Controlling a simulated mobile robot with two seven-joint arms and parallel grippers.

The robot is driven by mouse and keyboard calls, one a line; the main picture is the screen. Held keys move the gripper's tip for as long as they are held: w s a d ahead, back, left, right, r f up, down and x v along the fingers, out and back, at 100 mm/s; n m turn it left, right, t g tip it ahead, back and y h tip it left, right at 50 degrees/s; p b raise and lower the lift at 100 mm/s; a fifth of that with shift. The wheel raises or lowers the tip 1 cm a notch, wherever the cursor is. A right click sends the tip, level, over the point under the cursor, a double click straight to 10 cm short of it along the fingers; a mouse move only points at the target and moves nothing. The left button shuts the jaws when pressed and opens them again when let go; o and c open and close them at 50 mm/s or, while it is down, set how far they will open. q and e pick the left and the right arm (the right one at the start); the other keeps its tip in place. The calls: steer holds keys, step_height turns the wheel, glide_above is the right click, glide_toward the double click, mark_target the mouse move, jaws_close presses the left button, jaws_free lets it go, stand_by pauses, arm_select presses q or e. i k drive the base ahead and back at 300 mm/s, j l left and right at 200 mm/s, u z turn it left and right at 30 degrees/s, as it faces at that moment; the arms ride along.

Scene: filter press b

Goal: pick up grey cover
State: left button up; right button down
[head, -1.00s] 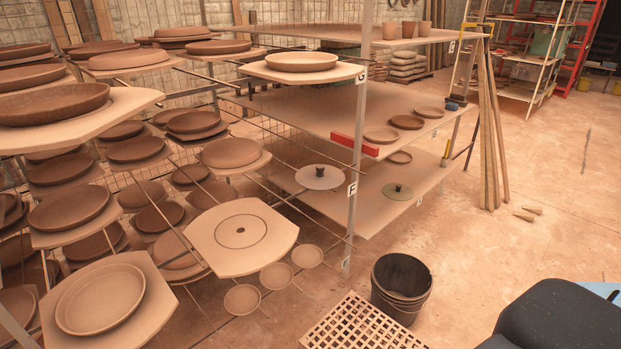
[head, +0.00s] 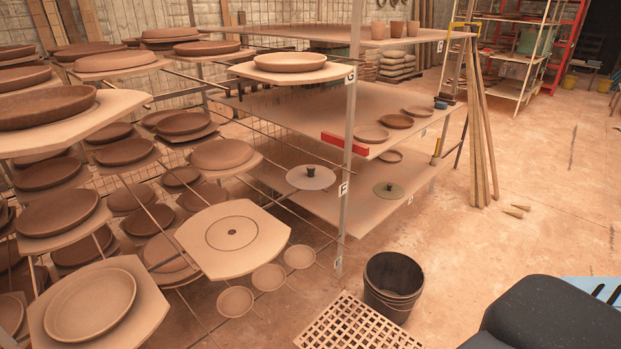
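A light grey round cover (head: 316,180) with a dark knob lies at the edge of the shelf rack, just left of the upright marked F. A second, greenish-grey round cover (head: 396,192) with a small dark knob lies on the lower shelf (head: 345,212), right of that upright. Neither of my grippers is in view.
A metal upright (head: 348,140) stands between the two covers. A black bucket (head: 392,285) and a perforated tray (head: 350,325) are on the floor in front. Open floor (head: 490,245) lies to the right.

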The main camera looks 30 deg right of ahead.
mark_target(311, 172)
steer(key=k+l, duration=0.55)
steer(key=l, duration=0.2)
steer(key=k+l+u, duration=0.1)
steer(key=l, duration=0.2)
steer(key=k+l, duration=0.15)
steer(key=l, duration=0.15)
steer(key=l+u, duration=0.1)
steer(key=l, duration=0.35)
steer(key=k+l, duration=0.1)
steer(key=l, duration=0.35)
steer(key=l+u, duration=0.4)
steer(key=l, duration=2.35)
steer(key=l+u, duration=0.1)
steer(key=l, duration=0.85)
steer(key=i+l, duration=0.15)
steer(key=l, duration=0.3)
steer(key=i+l+u, duration=0.15)
steer(key=l, duration=0.3)
